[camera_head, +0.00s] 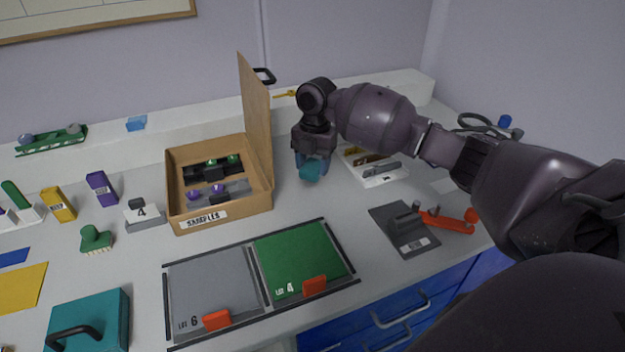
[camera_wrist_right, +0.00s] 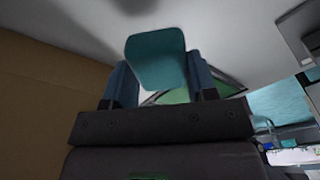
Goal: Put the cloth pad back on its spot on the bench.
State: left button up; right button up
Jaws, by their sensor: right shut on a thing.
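The teal cloth pad (camera_head: 310,172) is between the fingers of my right gripper (camera_head: 313,162), just right of the cardboard box in the head view. In the right wrist view the pad (camera_wrist_right: 157,60) sticks out past the two blue fingers of the gripper (camera_wrist_right: 160,82), which is shut on it. The pad is close over the pale bench top (camera_head: 330,205); I cannot tell whether it touches. No marked spot for the pad can be made out for certain. My left gripper is not in view.
The open SAMPLES box (camera_head: 220,205) stands left of the gripper, its lid upright. A white tray (camera_head: 385,182) is close on the right. The two-part grey and green mat (camera_head: 262,285) lies in front. A dark plate (camera_head: 395,235) and red-handled tool (camera_head: 448,222) lie front right.

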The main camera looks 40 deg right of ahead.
aim_at(313, 190)
notch_tip(313, 190, down, 5)
jog(key=shift+f+b, duration=0.1)
jog(key=shift+b, duration=0.3)
jog(key=o, duration=0.9)
jog(key=r, duration=0.4)
jog(key=d+r+p, duration=0.1)
jog(key=r, duration=0.7)
jog(key=shift+w+d+r+p, duration=0.1)
jog(key=shift+w+d+p, duration=0.05)
jog(key=shift+w+p, duration=0.2)
